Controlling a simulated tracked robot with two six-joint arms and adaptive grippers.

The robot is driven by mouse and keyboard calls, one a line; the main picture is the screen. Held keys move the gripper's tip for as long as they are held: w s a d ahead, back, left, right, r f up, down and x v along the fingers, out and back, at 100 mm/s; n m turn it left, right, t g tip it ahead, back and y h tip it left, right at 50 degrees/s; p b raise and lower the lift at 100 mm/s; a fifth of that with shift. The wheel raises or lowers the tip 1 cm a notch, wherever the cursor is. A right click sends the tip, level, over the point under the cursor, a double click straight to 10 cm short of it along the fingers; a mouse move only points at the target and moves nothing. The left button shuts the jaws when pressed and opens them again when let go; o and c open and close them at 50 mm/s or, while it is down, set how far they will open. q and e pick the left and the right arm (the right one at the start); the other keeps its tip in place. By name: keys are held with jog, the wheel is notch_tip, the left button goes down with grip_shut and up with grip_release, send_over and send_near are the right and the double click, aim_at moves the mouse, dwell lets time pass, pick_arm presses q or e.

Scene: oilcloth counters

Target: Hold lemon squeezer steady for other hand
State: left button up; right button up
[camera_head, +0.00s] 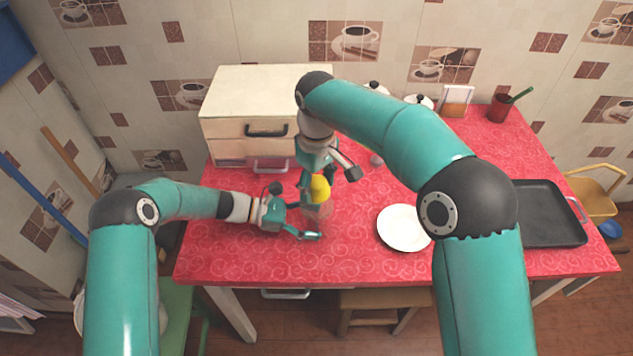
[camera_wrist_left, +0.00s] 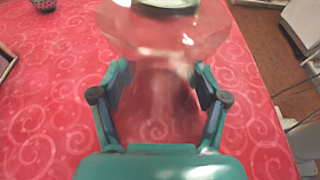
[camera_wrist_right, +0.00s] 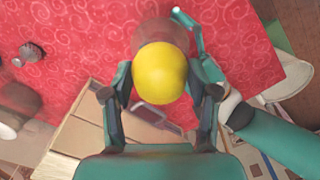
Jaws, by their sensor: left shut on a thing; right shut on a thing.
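The lemon squeezer (camera_head: 318,212) is clear glass and hard to make out against the red cloth. In the left wrist view its see-through body (camera_wrist_left: 165,75) stands between the fingers of my left gripper (camera_wrist_left: 160,85). My left gripper (camera_head: 308,218) is shut on it from the left, low over the counter. A yellow lemon (camera_head: 320,189) is between the fingers of my right gripper (camera_head: 318,183), which is shut on it from above, over the squeezer. The right wrist view shows the lemon (camera_wrist_right: 160,72) between the fingertips. Whether lemon and squeezer touch is hidden.
A cream drawer cabinet (camera_head: 255,95) stands behind at the left. A white plate (camera_head: 403,228) lies right of the grippers, and a dark tray (camera_head: 548,215) at the far right. The red counter (camera_head: 250,262) is clear in front.

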jog(key=shift+f, duration=1)
jog(key=shift+r, duration=1)
jog(key=shift+f, duration=0.1)
dwell(0.3)
jog(key=shift+f, duration=0.9)
jog(key=shift+r, duration=0.1)
jog(key=shift+r, duration=0.95)
dwell(0.3)
jog(key=shift+f, duration=1.05)
